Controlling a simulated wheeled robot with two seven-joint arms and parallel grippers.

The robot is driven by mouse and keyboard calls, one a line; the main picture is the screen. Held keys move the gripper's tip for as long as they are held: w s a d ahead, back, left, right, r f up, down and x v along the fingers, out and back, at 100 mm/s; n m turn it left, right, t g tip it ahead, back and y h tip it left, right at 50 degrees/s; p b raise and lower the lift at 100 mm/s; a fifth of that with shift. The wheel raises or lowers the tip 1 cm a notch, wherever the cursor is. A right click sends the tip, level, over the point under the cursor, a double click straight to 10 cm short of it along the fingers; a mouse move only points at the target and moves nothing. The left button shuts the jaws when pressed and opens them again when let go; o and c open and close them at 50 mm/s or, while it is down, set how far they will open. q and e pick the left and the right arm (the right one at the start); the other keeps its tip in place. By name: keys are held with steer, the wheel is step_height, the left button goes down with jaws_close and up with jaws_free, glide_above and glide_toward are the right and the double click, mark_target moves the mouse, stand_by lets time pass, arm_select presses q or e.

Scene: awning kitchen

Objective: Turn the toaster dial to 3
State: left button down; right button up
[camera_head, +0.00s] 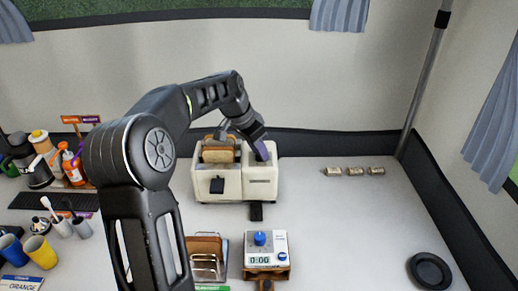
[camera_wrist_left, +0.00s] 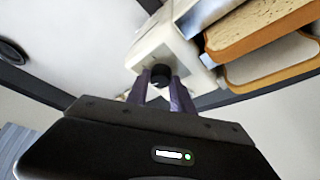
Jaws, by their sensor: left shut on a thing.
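The white toaster (camera_head: 262,187) stands at the back middle of the counter, with browned bread slices (camera_head: 218,151) upright in its slots on the left. It also shows in the left wrist view (camera_wrist_left: 163,42), with large bread slices (camera_wrist_left: 262,30) beside it. My left gripper (camera_head: 262,152) reaches down onto the right part of the toaster's top. In the left wrist view its purple fingers (camera_wrist_left: 160,86) are shut on the black dial (camera_wrist_left: 160,73), one on each side. The dial is hidden in the head view. No dial numbers can be read. My right gripper is not in view.
A white timer (camera_head: 266,249) with a blue knob and a toast rack (camera_head: 207,262) stand in front. Cups and bottles crowd the left. Small wrapped blocks (camera_head: 353,171) lie at right, and a black round dish (camera_head: 430,270) at front right. The counter between is clear.

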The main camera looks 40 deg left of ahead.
mark_target(251, 164)
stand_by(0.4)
arm_select(q)
steer(key=c, duration=1.1)
jaws_free()
steer(key=shift+v, duration=3.9)
